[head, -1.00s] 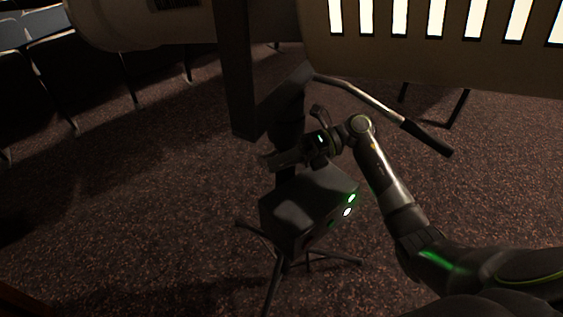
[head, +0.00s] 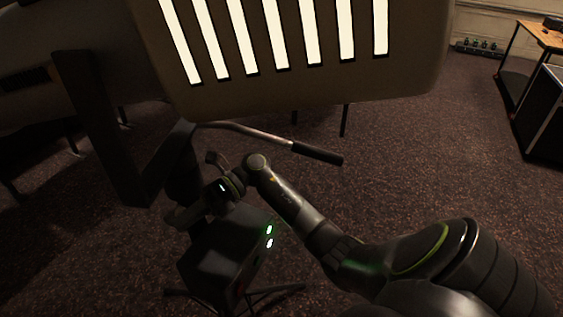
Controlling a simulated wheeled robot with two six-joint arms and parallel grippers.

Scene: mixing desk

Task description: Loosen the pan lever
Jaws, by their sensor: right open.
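A dark tripod head (head: 183,165) stands left of the middle of the head view. A long bar with a black grip (head: 318,153) reaches out from it to the right. My right gripper (head: 198,192) is open beside the tripod head, just above a dark box. Its arm comes in from the lower right. I cannot tell a separate small pan lever from the dark parts around the gripper, nor whether the jaws touch anything. My left gripper is not in view.
The dark box (head: 215,262) with green and white lights sits below the gripper, above the tripod legs (head: 270,293). A wooden-topped table (head: 540,35) stands at the far right. Carpet between is clear.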

